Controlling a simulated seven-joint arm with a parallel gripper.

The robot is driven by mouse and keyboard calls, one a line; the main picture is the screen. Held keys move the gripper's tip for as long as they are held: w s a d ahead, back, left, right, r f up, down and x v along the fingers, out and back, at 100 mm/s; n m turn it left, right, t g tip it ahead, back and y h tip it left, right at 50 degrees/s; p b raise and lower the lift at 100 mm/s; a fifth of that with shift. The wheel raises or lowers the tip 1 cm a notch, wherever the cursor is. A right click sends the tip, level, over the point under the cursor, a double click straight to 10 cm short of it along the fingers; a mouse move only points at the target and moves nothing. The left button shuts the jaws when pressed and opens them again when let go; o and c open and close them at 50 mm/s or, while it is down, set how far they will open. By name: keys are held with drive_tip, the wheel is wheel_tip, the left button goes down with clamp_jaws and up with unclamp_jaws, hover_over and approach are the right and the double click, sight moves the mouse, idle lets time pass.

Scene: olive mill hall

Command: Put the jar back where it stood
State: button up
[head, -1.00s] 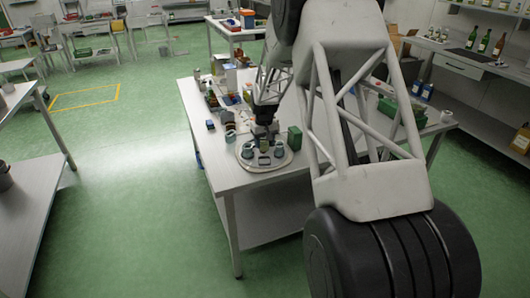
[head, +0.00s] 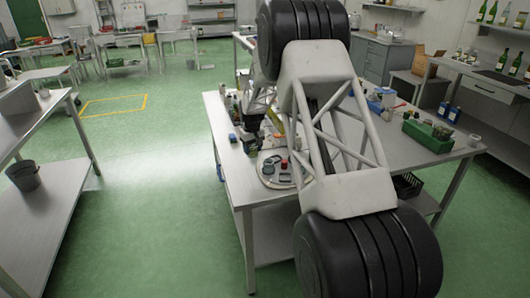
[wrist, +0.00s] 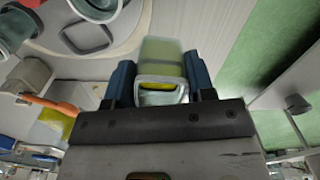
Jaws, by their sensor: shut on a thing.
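My gripper (wrist: 160,78) is shut on a jar (wrist: 160,50), with a blue finger on each side of it. The jar is clear glass with a squarish mouth and yellow-green contents, seen end-on in the wrist view. In the head view my gripper (head: 250,141) is small, at the left side of the table (head: 238,187), just beyond and left of a round pale tray (head: 269,183). The jar cannot be made out clearly there. My arm hides part of the tray and table.
The tray carries a red item (head: 284,163) and grey pieces. In the wrist view, a grey squarish ring (wrist: 86,37) lies beside glass vessels at upper left; an orange-handled thing (wrist: 58,102) is nearby. A green crate (head: 428,136) stands on the table's right side.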

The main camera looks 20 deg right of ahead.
drive_tip(key=shift+n, duration=0.5)
drive_tip(key=shift+w+a+f, duration=0.1)
drive_tip(key=shift+w+a, duration=0.85)
drive_tip(key=shift+a, duration=0.2)
drive_tip(key=shift+w+a+f, duration=0.1)
drive_tip(key=shift+w+a, duration=0.8)
drive_tip(key=shift+a, duration=0.25)
drive_tip(key=shift+f, duration=0.15)
drive_tip(key=shift+f, duration=1.8)
drive_tip(key=shift+f, duration=1.65)
drive_tip(key=o, duration=1.1)
drive_tip(key=shift+o, duration=0.2)
drive_tip(key=shift+r, duration=0.2)
wheel_tip(320, 180, up, 8)
drive_tip(key=shift+f, duration=0.2)
